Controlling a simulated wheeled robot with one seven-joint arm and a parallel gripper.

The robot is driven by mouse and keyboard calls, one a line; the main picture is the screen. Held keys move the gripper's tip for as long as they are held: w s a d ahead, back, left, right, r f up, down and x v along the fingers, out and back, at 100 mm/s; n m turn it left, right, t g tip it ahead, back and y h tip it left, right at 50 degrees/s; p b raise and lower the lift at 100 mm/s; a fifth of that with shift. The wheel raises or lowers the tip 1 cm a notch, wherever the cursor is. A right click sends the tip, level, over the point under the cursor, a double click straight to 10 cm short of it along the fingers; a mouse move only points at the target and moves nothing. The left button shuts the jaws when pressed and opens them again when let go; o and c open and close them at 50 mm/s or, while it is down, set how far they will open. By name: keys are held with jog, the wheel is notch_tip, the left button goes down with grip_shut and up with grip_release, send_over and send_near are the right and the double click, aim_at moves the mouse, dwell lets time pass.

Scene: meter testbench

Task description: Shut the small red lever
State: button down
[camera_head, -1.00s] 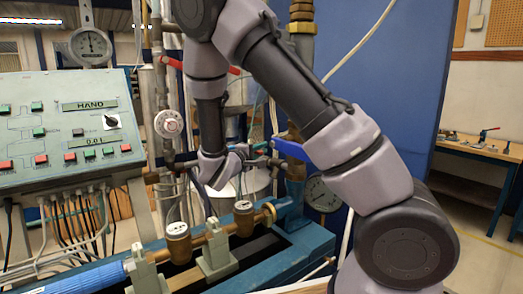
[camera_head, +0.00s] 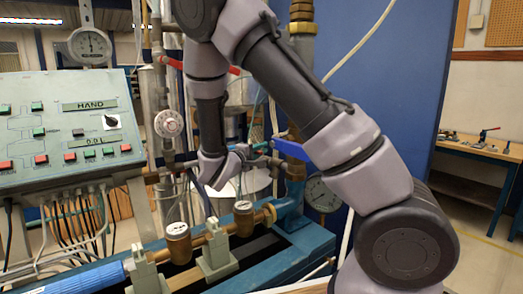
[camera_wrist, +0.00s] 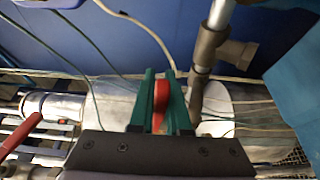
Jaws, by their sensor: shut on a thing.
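The small red lever (camera_wrist: 161,103) shows in the wrist view as a narrow red strip between the two green fingers of my gripper (camera_wrist: 160,76). The fingers are closed on it from both sides. In the head view my gripper (camera_head: 259,147) is among the pipes behind the brass meters, beside a blue lever (camera_head: 291,150). I cannot make out the small red lever there; my gripper and arm hide that spot.
Another red handle (camera_wrist: 22,136) lies at the left of the wrist view. A dark pipe fitting (camera_wrist: 207,48) stands close to the right of the fingers. A control panel (camera_head: 70,122) is at the left of the head view, and brass meters (camera_head: 178,243) stand in front.

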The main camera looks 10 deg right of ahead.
jog(key=shift+s+a+g, duration=0.1)
jog(key=shift+g, duration=0.2)
jog(key=m+g+h, duration=0.1)
jog(key=g, duration=0.1)
jog(key=s+a+m+g+h, duration=0.1)
jog(key=m+g+h, duration=0.2)
jog(key=m+g, duration=0.1)
jog(key=shift+s+a+f+g, duration=0.1)
jog(key=shift+s+a+g, duration=0.05)
jog(key=shift+a+g, duration=0.2)
jog(key=shift+s+a+m+g+h, duration=0.15)
jog(key=shift+a+m+g, duration=0.15)
jog(key=shift+m+g, duration=0.8)
jog(key=shift+s+a+m+g+h, duration=0.3)
jog(key=shift+m+g, duration=0.4)
jog(key=shift+g, duration=0.75)
jog(key=shift+a+m+g+h, duration=0.1)
jog(key=shift+a+m+g, duration=0.25)
jog(key=shift+m+g, duration=0.75)
jog(key=shift+g, duration=0.4)
jog(key=c, duration=0.9)
grip_release()
